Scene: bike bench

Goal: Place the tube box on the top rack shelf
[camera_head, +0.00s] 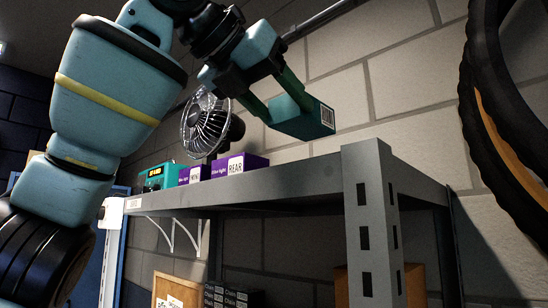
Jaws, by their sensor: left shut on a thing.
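The tube box (308,118), a teal box with a white label on its end, is in my left gripper (278,98). The gripper's fingers are shut on it. It is held slightly tilted, above the grey top rack shelf (270,185), and looks clear of it. The camera looks up from below, so the shelf's upper surface is hidden and the height of the gap is hard to judge. My right gripper is not in view.
Purple boxes (236,164), one marked REAR, and a teal item (160,176) stand on the shelf's left. A black fan (208,125) is behind them. The grey post (368,215) rises at the front corner. Tyres (492,120) hang at right.

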